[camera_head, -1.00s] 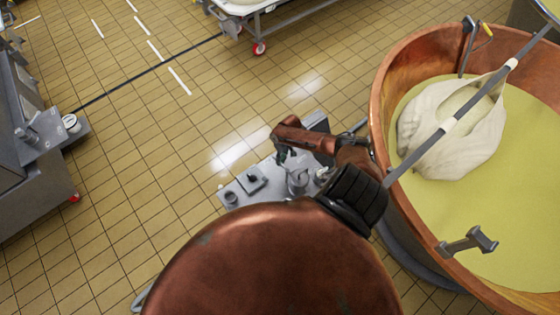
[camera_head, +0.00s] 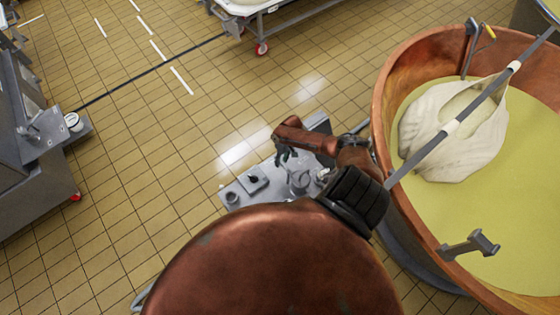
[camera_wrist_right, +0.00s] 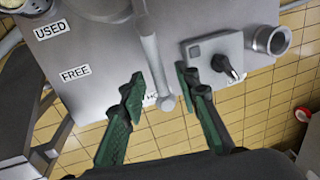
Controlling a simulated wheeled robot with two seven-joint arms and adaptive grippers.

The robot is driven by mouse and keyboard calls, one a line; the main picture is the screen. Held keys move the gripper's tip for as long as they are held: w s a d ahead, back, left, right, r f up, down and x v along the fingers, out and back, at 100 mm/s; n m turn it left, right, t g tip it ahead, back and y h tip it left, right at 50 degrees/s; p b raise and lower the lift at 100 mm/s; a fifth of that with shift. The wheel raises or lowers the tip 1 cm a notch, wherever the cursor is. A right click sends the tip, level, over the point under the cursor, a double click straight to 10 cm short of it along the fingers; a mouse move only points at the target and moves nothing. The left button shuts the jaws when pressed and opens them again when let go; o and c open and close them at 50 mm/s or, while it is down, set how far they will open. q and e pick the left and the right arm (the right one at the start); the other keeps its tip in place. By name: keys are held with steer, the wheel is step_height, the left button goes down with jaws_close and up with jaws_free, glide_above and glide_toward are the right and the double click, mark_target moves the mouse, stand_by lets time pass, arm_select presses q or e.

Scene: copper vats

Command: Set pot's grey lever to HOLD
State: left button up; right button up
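The grey lever (camera_wrist_right: 155,65) has a rounded end and lies over a grey panel (camera_wrist_right: 100,55) in the right wrist view. Labels USED (camera_wrist_right: 50,29) and FREE (camera_wrist_right: 75,74) are on the left of the panel. A partly hidden label reading "HO" (camera_wrist_right: 151,98) is at its lower edge, just left of the lever's end. My right gripper (camera_wrist_right: 158,80) is open, with one green finger on each side of the lever. A gap shows on both sides. In the head view my right gripper (camera_head: 284,155) is small above the panel (camera_head: 240,193). My left gripper is out of view.
The copper vat (camera_head: 395,60) with yellow liquid and a pale mass stands right of the panel. A black knob (camera_wrist_right: 222,65) on a plate and a metal cup (camera_wrist_right: 272,39) sit right of the lever.

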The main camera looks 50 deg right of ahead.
step_height(320, 180, up, 12)
steer(key=d, duration=0.2)
steer(key=shift+s+d, duration=0.2)
steer(key=shift+s, duration=0.05)
steer(key=shift+f, duration=0.1)
